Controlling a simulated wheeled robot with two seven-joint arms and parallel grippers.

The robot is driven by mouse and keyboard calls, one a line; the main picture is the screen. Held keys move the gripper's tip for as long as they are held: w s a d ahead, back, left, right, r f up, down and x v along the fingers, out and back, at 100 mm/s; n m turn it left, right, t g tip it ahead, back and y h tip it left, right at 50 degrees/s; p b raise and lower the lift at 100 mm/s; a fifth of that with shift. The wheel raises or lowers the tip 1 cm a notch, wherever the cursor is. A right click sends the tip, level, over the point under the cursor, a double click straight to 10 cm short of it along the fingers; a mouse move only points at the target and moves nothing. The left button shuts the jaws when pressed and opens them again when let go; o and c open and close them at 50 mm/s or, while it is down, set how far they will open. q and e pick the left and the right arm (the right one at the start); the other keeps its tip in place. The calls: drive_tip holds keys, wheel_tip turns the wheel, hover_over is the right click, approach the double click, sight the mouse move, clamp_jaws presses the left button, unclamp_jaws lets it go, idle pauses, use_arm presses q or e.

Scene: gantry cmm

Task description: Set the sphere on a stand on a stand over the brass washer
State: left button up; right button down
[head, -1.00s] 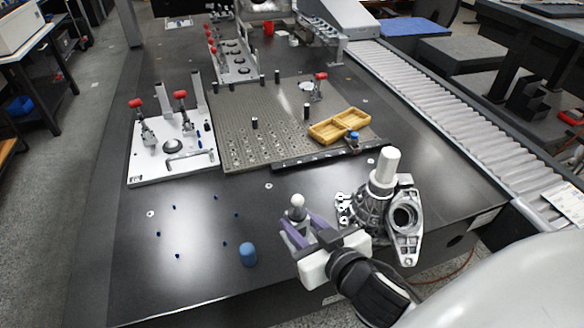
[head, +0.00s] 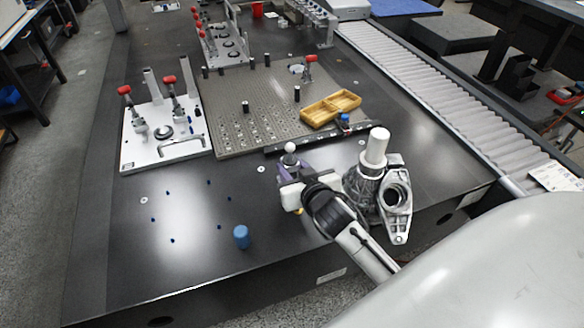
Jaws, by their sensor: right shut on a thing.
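The sphere on a stand (head: 290,148) is a small pale ball on a grey stem, upright in the head view. My right gripper (head: 289,168), with purple fingers, is shut on it over the dark table. The fingers and wrist hide its lower part, so I cannot tell whether it touches the table. A small yellowish spot (head: 298,211) shows just below the gripper; I cannot tell if it is the brass washer. Pale flat discs lie on the table, one (head: 261,197) left of my gripper. My left gripper is not in view.
A grey metal casting (head: 396,200) with a white cylinder (head: 376,148) stands close right of my right arm. A blue cylinder (head: 241,238) stands near the front edge. Behind are a perforated plate (head: 240,110), a yellow tray (head: 330,108) and a white clamp fixture (head: 150,150). Several small blue pegs dot the front left.

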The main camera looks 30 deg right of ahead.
drive_tip(key=shift+f+b, duration=1.6)
drive_tip(key=shift+f, duration=0.05)
drive_tip(key=shift+f+b, duration=0.35)
drive_tip(key=shift+f, duration=0.55)
drive_tip(key=shift+f, duration=0.25)
